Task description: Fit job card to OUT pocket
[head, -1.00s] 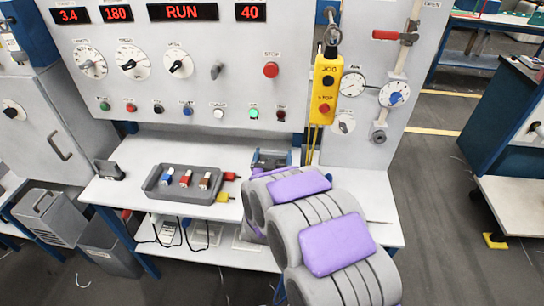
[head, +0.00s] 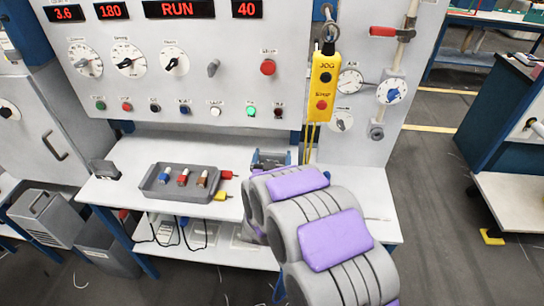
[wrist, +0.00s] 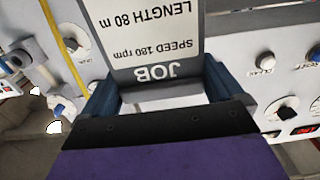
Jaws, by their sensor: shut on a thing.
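My gripper (wrist: 160,92) is shut on the job card (wrist: 145,50), with a dark blue finger at each side of it. In the wrist view the card is a grey and white panel with upside-down text: JOB, SPEED 180 rpm, LENGTH 80 m. In the head view my gripper (head: 271,160) is small and partly hidden behind my purple and grey arm, above the right part of the bench. The card cannot be made out there. I cannot pick out the OUT pocket in either view.
A grey tray (head: 149,186) with several coloured plugs sits on the white bench (head: 125,193). The control panel (head: 225,75) rises behind it. A yellow jog pendant (head: 323,88) hangs just beyond my gripper. Open floor (head: 425,180) lies to the right.

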